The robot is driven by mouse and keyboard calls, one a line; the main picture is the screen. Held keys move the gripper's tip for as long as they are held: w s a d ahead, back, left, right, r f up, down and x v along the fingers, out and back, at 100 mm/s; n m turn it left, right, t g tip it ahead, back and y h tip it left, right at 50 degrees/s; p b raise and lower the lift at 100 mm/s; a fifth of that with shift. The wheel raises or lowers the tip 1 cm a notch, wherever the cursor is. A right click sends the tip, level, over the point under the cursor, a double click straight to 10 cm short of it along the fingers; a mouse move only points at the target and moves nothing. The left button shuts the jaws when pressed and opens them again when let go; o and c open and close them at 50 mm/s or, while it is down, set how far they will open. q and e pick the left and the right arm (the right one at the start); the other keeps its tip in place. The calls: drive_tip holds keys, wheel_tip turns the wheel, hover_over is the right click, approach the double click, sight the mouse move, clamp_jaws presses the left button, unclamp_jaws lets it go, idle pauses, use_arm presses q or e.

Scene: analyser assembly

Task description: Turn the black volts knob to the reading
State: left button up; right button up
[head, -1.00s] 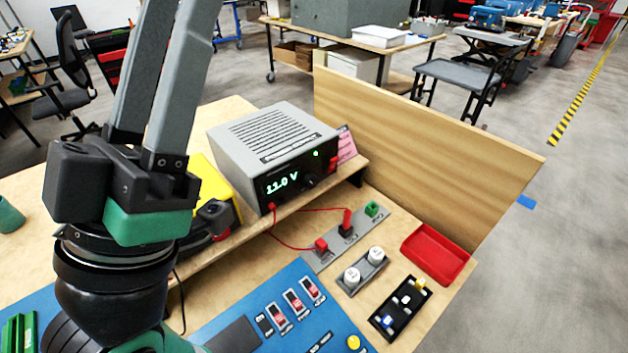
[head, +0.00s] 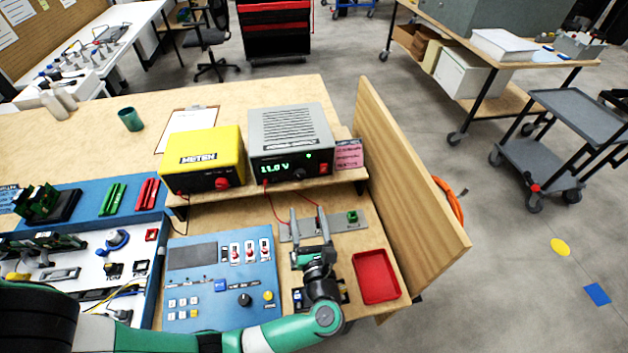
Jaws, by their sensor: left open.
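The grey power supply (head: 292,130) stands on the wooden shelf, its green display (head: 274,169) reading about 11.0 V. A small black knob (head: 299,175) sits on its front, right of the display; its marking is too small to read. A pink note (head: 348,154) with unreadable print stands beside the supply. My left gripper (head: 308,218) is open and empty, fingers pointing away from me, in front of and below the supply's front. It shows apart from the knob in the picture and covers part of the grey socket strip. My right gripper is not in view.
A yellow meter (head: 202,158) stands left of the supply. Red leads (head: 271,205) hang from the supply to the strip. A blue panel (head: 200,260) with another black knob (head: 245,300), a red tray (head: 376,276) and a wooden side board (head: 405,180) surround the arm.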

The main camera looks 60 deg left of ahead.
sight(300, 177)
use_arm(q)
drive_tip(key=b+x, duration=0.1)
drive_tip(key=x, duration=1)
drive_tip(key=shift+w+a+b, duration=0.15)
drive_tip(key=shift+b, duration=0.15)
clamp_jaws()
